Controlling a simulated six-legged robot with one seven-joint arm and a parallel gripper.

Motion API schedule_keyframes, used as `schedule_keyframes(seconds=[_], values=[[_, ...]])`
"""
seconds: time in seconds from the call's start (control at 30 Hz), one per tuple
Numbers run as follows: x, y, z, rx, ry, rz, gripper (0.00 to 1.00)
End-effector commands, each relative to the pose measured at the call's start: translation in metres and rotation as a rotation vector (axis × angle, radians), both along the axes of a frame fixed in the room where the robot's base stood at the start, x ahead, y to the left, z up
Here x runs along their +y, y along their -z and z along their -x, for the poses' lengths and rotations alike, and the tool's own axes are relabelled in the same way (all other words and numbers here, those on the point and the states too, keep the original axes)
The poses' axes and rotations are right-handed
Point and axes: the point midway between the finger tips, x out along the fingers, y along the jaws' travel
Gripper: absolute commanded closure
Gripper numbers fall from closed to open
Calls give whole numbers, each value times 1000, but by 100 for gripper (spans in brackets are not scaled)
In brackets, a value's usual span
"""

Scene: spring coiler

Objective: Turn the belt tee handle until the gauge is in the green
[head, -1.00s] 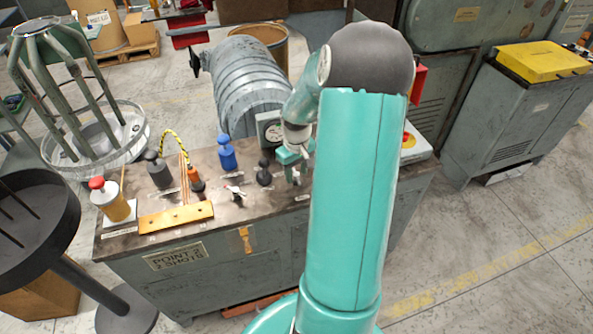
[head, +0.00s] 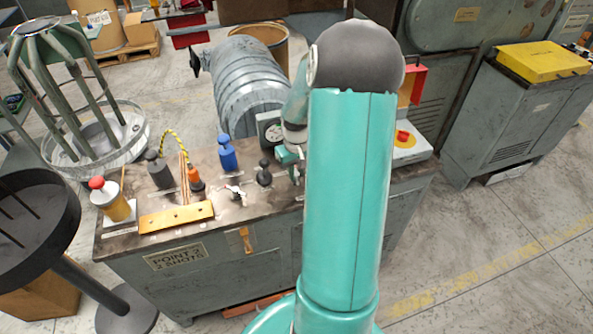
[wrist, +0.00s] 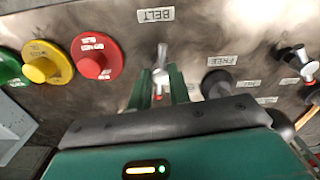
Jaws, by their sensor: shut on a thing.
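The belt tee handle (wrist: 161,58) is a small metal handle below the BELT label (wrist: 155,14) in the wrist view. My gripper (wrist: 160,82) is shut on it, with one green finger on each side. In the head view my gripper (head: 288,156) is at the bench top, partly hidden behind my teal arm, and the handle cannot be made out there. The gauge (head: 273,131) is a white dial in a grey housing at the back of the bench. Its needle and green zone are too small to read.
A black knob (wrist: 217,83) stands right of the gripper and a second tee handle (wrist: 305,68) farther right. Red (wrist: 96,58) and yellow (wrist: 45,63) buttons are left. A blue bottle-shaped part (head: 227,155) and a red-knobbed box (head: 408,142) stand on the bench.

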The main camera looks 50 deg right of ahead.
Motion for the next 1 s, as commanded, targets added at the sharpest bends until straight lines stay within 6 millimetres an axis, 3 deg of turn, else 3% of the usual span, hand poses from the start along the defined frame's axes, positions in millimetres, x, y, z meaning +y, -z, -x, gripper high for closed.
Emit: schedule_keyframes(seconds=[1.0], values=[[1, -1, -2, -2, 942, 1, 100]])
